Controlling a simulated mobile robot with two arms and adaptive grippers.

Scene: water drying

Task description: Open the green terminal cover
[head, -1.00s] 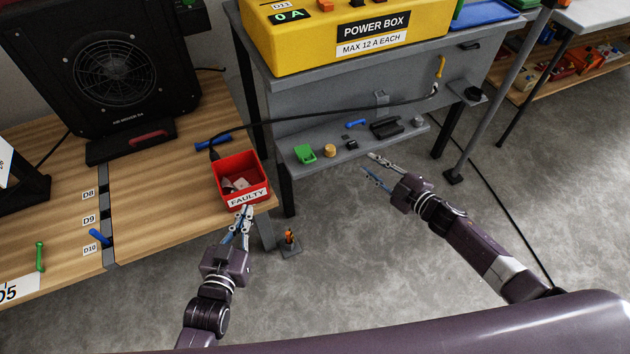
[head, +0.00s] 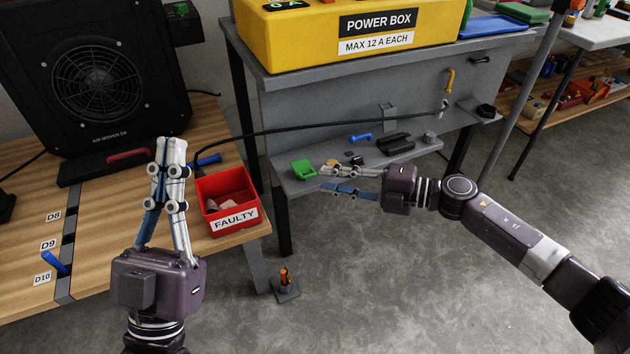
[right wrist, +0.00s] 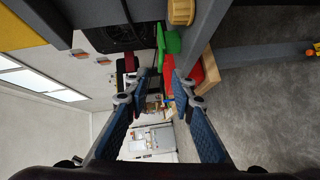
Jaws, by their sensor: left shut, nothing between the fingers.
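The small green part (head: 303,169), which looks like the terminal cover, is at the left end of the grey shelf. My left gripper (head: 172,146) is shut and empty, pointing up over the wooden bench beside the red bin.
The red FAULTY bin (head: 226,194) stands on the bench corner. A round yellow piece (right wrist: 181,12) sits close to the green part. A blue handle (head: 360,138) and a black holder (head: 396,145) lie farther right, under a black cable (head: 310,129). The yellow power box (head: 350,40) stands above.

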